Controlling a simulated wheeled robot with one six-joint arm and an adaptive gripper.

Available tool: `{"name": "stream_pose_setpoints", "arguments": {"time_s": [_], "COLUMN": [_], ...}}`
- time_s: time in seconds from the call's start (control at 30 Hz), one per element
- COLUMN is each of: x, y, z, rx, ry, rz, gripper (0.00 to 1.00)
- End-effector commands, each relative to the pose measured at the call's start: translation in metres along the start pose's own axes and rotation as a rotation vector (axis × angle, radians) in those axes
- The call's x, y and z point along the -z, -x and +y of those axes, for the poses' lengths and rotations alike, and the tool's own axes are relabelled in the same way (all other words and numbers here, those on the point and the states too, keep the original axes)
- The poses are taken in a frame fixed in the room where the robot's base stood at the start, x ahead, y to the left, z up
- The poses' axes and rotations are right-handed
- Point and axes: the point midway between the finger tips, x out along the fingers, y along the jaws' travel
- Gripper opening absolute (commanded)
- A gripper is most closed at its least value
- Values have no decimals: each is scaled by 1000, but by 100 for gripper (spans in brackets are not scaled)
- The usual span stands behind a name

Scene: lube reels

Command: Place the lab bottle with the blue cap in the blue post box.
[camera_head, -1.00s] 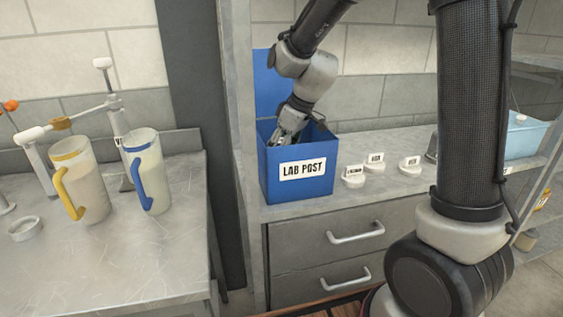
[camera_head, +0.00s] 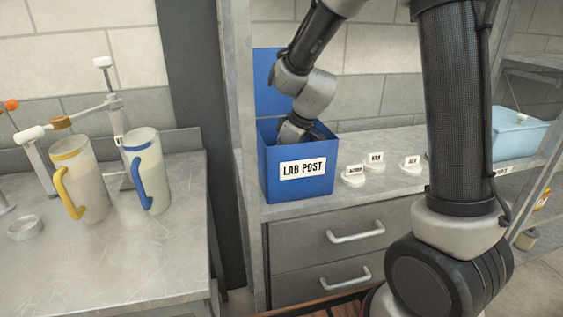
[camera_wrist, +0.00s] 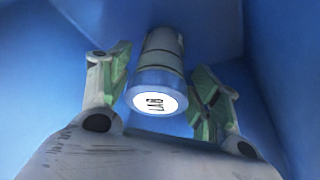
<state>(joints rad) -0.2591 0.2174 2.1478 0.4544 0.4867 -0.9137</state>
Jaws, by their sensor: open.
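The blue post box (camera_head: 268,180), labelled LAB POST, stands on the grey counter with its lid raised at the back. My gripper reaches down into it, and the box wall hides the fingers in the head view. In the wrist view my gripper (camera_wrist: 160,92) is open inside the blue box. The lab bottle (camera_wrist: 164,50) lies between and beyond the spread fingers, its blue cap (camera_wrist: 158,93) with a white round label facing the camera. A gap shows between the bottle and each finger. The bottle is hidden in the head view.
Small white labelled discs (camera_head: 353,178) sit right of the box. A light blue bin (camera_head: 515,135) is on the shelf at far right. A yellow-handled jug (camera_head: 90,180) and a blue-handled jug (camera_head: 150,172) stand on the left bench.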

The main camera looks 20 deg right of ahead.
Motion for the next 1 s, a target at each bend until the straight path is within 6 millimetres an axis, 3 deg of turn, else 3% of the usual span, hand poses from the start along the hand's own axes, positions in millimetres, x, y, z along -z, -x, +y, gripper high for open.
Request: {"name": "stream_pose_setpoints", "arguments": {"time_s": [0.17,0.6,0.77,1.0], "x": [2,2,1,1], "y": [15,106,120,122], "z": [1,1,0,0], "rx": [-2,-3,-1,0], "ry": [1,0,0,0], "rz": [3,4,2,0], "gripper": [63,63,63,63]}}
